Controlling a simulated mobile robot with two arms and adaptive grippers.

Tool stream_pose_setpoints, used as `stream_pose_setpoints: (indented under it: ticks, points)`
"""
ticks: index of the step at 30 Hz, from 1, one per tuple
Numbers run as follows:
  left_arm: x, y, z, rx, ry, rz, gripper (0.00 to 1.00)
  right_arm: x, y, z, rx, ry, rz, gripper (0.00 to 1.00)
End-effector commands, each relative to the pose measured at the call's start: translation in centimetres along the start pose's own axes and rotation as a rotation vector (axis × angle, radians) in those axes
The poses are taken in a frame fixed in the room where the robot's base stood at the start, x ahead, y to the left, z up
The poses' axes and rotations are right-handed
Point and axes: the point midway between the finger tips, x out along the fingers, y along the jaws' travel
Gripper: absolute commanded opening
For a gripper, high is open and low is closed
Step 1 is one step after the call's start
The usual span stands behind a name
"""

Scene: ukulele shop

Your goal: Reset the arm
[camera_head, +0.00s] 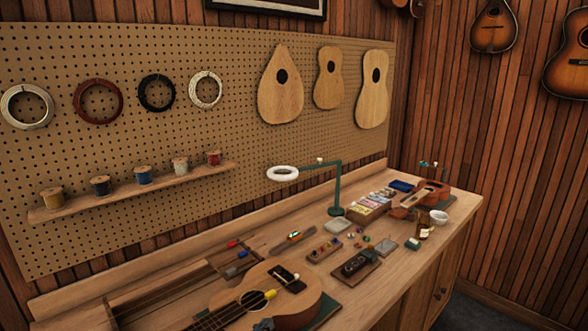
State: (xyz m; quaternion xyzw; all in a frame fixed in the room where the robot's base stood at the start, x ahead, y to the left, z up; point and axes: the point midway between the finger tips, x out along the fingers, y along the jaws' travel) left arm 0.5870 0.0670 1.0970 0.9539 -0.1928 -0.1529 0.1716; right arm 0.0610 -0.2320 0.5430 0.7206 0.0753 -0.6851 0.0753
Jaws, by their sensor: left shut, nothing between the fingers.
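What seems to be the tip of my left gripper (263,325) shows as a small dark shape at the bottom edge, in front of the ukulele (295,312) on the workbench. It is shut and empty. Most of the gripper and its arm are below the picture. My right gripper is not in view.
The workbench (375,297) holds a green lamp (337,185), a parts box (368,208), a small instrument (420,198), a white bowl (439,217) and a dark tray (355,264). Behind is a pegboard (240,100) with a spool shelf (130,192). The bench's front right is bare.

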Motion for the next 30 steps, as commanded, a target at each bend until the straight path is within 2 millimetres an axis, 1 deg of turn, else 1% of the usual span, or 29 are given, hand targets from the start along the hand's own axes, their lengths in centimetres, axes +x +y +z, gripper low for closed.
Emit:
stream_pose_setpoints:
  ticks: [1, 6, 8, 11, 14, 17, 20, 24, 30]
  points:
    - [-0.7, -0.3, 0.9, 0.007, -0.027, -0.013, 0.0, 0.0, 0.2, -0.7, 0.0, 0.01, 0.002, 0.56]
    - [-2.5, -1.1, 3.5, 0.031, -0.11, -0.053, 0.0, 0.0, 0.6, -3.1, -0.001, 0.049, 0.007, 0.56]
    - [-3.4, -1.5, 4.4, 0.042, -0.144, -0.07, 0.0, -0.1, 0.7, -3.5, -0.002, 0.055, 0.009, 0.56]
    - [-5.2, -2.2, 6.3, 0.062, -0.213, -0.102, 0.0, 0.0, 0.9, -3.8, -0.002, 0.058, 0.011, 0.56]
    - [-7.4, -3.0, 8.4, 0.083, -0.294, -0.14, 0.0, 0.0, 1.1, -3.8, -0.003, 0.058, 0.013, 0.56]
    - [-10.2, -3.8, 10.6, 0.106, -0.386, -0.183, 0.0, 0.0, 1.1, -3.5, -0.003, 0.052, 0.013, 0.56]
    - [-13.3, -4.7, 12.7, 0.128, -0.485, -0.229, 0.0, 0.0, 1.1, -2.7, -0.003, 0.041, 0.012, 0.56]
    - [-18.1, -5.7, 15.3, 0.154, -0.625, -0.293, 0.0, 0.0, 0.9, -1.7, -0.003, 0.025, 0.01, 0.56]
    - [-24.3, -6.6, 17.6, 0.18, -0.796, -0.37, 0.0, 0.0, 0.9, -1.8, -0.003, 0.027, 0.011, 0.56]
